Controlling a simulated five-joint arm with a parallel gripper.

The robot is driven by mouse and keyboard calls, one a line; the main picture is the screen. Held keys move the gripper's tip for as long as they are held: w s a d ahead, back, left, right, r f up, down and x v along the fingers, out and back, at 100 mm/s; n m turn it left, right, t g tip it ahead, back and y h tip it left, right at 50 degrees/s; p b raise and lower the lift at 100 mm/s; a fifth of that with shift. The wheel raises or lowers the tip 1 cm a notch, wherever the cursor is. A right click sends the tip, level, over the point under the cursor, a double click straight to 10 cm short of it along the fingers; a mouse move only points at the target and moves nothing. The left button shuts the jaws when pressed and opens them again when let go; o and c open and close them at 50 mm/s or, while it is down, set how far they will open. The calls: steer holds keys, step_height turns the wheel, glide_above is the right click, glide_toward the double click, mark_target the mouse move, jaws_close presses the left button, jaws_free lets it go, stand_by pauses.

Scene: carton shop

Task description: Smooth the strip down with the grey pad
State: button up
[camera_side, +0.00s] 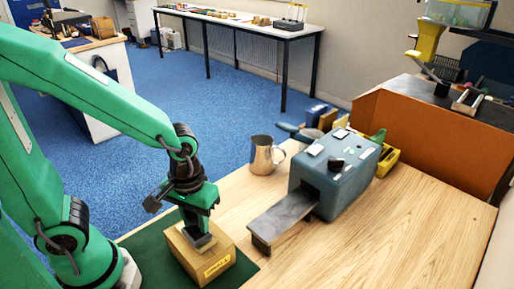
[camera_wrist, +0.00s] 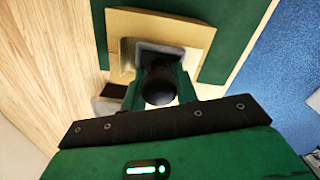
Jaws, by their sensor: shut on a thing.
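My gripper (camera_side: 199,222) is shut on the grey pad (camera_side: 205,243), directly above the carton. In the wrist view my gripper (camera_wrist: 158,82) closes around a round black knob, and the grey pad (camera_wrist: 181,54) shows beyond it against the carton top. The tan carton (camera_side: 203,264) stands on a green mat (camera_side: 253,269) and has small yellow print on its front side. The pad looks to be on the carton's top; exact contact is hard to tell. I cannot make out a separate strip on the carton.
A blue-grey machine (camera_side: 338,175) with a dark sloping outlet plate (camera_side: 282,218) stands right of the carton. A metal jug (camera_side: 265,156) stands behind the plate. A brown panel (camera_side: 425,140) rises at the back right. The wooden table's front right (camera_side: 400,245) is clear.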

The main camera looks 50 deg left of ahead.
steer(key=shift+d, duration=0.15)
steer(key=shift+d, duration=0.8)
steer(key=shift+r, duration=0.1)
steer(key=shift+d, duration=0.2)
steer(key=shift+d, duration=0.85)
stand_by(0.4)
step_height(320, 180, up, 7)
stand_by(1.1)
stand_by(0.5)
